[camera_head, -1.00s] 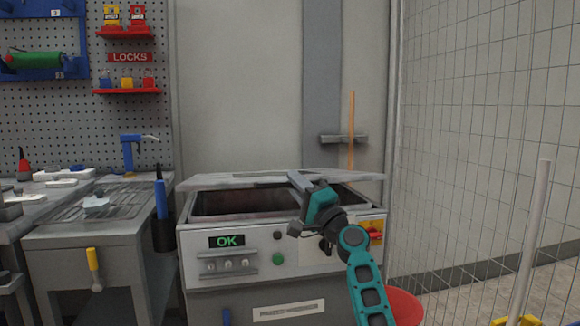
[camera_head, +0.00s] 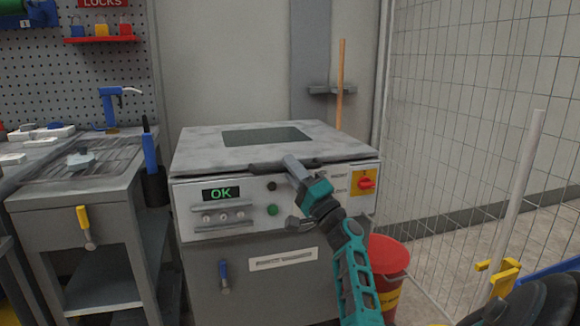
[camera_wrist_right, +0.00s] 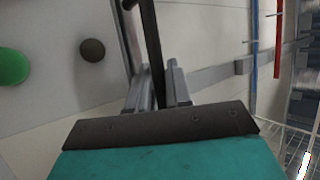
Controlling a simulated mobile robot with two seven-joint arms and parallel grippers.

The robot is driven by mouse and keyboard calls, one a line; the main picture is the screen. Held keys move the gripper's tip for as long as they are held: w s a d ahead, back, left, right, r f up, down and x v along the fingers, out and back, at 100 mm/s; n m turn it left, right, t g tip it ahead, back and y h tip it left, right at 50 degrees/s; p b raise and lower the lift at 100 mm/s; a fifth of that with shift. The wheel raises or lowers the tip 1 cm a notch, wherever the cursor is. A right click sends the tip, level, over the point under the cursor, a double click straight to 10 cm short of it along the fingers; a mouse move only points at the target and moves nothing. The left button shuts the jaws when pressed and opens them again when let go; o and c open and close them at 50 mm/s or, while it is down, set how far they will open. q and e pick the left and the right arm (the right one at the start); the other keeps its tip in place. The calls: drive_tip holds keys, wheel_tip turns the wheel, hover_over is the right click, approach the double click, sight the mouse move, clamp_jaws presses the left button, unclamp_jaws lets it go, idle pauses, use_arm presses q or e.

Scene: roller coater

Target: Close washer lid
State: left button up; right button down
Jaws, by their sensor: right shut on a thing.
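The washer (camera_head: 290,258) is a grey cabinet with a light control panel showing a green "OK". Its lid (camera_head: 205,145), grey with a dark window, lies down nearly flat over the top; whether a thin gap is left at the front cannot be told. A dark handle bar (camera_head: 268,167) runs along the lid's front edge. My right gripper (camera_head: 291,166) is at this edge, its fingers shut on the handle. In the right wrist view, the dark handle bar (camera_wrist_right: 152,45) passes between the two grey fingers (camera_wrist_right: 160,88). My left gripper is not in view.
A red bucket (camera_head: 388,258) stands right of the washer, close to my right arm. A wire fence (camera_head: 480,110) bounds the right side. A grey workbench (camera_head: 75,205) stands at the left. A red switch (camera_head: 366,184) sits on the panel's right.

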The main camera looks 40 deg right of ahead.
drive_tip(key=shift+a+f, duration=0.1)
drive_tip(key=shift+f, duration=0.6)
drive_tip(key=c, duration=1.1)
unclamp_jaws()
drive_tip(key=shift+r, duration=0.1)
